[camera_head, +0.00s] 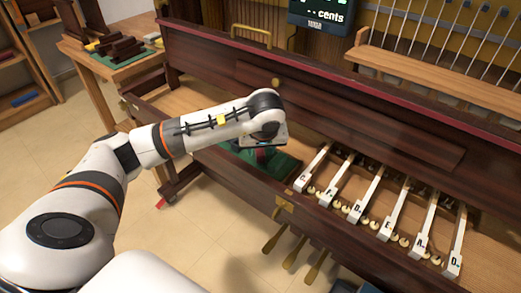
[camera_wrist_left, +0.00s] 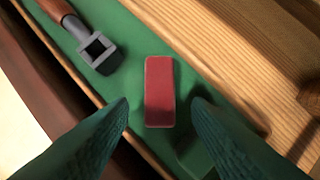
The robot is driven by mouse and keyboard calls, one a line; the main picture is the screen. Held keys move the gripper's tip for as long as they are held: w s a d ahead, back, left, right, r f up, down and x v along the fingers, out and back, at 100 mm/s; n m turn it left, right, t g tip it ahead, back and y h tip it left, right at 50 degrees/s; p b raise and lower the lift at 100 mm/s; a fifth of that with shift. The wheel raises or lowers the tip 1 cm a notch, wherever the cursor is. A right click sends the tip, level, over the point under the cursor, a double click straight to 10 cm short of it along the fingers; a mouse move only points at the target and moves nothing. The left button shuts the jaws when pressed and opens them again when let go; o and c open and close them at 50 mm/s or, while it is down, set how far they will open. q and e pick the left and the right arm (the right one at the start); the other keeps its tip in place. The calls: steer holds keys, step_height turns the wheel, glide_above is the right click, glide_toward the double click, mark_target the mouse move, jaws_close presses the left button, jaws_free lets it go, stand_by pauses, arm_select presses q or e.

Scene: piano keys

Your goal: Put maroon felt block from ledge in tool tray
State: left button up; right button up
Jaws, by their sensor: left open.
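The maroon felt block (camera_wrist_left: 160,92) lies flat on a green-lined surface (camera_wrist_left: 200,55) in the left wrist view. A tool with a wooden handle and grey square head (camera_wrist_left: 95,50) lies on the same green lining, left of the block. My left gripper (camera_wrist_left: 160,108) is open, with one dark green finger on each side of the block's near end and visible gaps between. In the head view, my left gripper (camera_head: 264,151) is over the green lining (camera_head: 283,168), largely hidden by its own wrist. My right gripper is out of view.
Several white lettered keys (camera_head: 362,202) stand right of the green lining. Bare wood (camera_wrist_left: 240,50) borders the lining in the left wrist view. A side table (camera_head: 118,70) with dark blocks on green stands at the back left. A tuner display (camera_head: 322,16) is above.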

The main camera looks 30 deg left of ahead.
arm_select(q)
steer(key=p+v, duration=0.1)
steer(key=v, duration=0.9)
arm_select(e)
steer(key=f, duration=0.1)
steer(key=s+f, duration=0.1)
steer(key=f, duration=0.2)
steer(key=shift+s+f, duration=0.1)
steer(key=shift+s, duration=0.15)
arm_select(q)
steer(key=shift+d, duration=0.1)
